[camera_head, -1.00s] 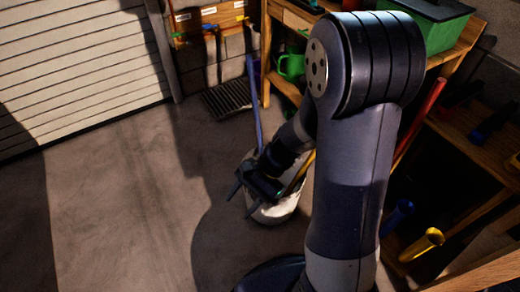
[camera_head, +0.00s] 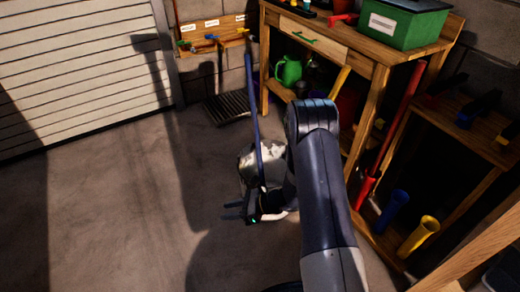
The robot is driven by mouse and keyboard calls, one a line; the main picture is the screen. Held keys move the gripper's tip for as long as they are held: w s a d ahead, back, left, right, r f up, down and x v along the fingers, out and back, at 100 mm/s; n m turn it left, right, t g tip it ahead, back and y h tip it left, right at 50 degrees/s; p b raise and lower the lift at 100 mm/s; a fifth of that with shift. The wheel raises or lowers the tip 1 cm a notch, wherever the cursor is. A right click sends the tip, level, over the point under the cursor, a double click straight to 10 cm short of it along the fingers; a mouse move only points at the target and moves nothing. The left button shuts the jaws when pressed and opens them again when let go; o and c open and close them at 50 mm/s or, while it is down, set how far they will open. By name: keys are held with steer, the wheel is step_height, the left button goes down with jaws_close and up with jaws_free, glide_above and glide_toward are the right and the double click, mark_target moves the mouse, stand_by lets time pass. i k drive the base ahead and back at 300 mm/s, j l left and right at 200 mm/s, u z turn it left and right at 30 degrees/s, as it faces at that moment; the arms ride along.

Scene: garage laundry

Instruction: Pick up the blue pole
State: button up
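The blue pole (camera_head: 254,105) stands nearly upright, leaning slightly, with its lower part at the white bucket (camera_head: 247,165) on the floor. Its upper end reaches towards the bench. My gripper (camera_head: 233,211) is low, in front of the bucket, with its fingers pointing left. The two fingers look apart, and I see nothing between them. The lower end of the pole is hidden behind my gripper and wrist. I cannot tell whether they touch.
A wooden workbench (camera_head: 357,52) with a green box (camera_head: 402,22) stands behind right. A green watering can (camera_head: 288,70) is under it. A red pole (camera_head: 404,112), a blue tube (camera_head: 392,209) and a yellow tube (camera_head: 418,236) are at right. The floor (camera_head: 110,215) at left is clear.

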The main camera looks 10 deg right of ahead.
mark_target(248, 66)
steer(key=k+z, duration=0.2)
steer(key=z, duration=1.05)
steer(key=i+j+z, duration=0.15)
steer(key=j+z, duration=0.25)
steer(key=j, duration=0.35)
steer(key=j+z, duration=0.4)
steer(key=j, duration=2.2)
